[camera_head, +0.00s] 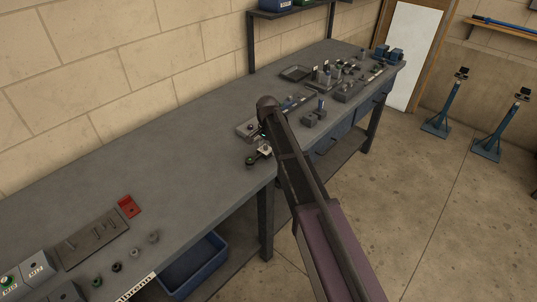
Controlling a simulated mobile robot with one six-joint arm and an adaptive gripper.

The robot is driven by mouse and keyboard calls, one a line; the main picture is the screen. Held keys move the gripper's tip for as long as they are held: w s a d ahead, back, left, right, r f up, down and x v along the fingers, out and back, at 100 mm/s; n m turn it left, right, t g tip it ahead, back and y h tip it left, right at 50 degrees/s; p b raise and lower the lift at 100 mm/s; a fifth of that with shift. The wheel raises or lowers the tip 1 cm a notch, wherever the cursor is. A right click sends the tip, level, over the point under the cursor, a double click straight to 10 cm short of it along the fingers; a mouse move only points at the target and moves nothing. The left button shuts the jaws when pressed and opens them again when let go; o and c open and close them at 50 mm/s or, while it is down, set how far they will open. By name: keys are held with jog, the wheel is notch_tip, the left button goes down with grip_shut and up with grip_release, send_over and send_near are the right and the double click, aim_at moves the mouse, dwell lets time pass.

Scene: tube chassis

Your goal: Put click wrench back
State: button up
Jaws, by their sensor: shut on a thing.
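My arm reaches from the bottom right over the workbench (190,130). My gripper (256,157) is small and partly hidden by the arm, low over the bench's front edge near the middle of the view. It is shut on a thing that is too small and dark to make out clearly. I cannot tell for certain which thing is the click wrench. A long blue-handled bar (505,24) lies on a wooden wall shelf (500,32) at the upper right, far from my gripper.
A dark tray plate (88,240), a red block (128,206) and several small round parts lie at the near left. Fixtures and a shallow dark tray (296,73) crowd the far end. A blue bin (195,265) sits below; blue stands (440,115) are on the floor.

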aim_at(268, 148)
jog(key=shift+f+b, duration=0.4)
jog(key=shift+f, duration=0.3)
jog(key=shift+f, duration=0.1)
jog(key=o, duration=1.2)
notch_tip(268, 148, up, 12)
jog(key=p, duration=1.2)
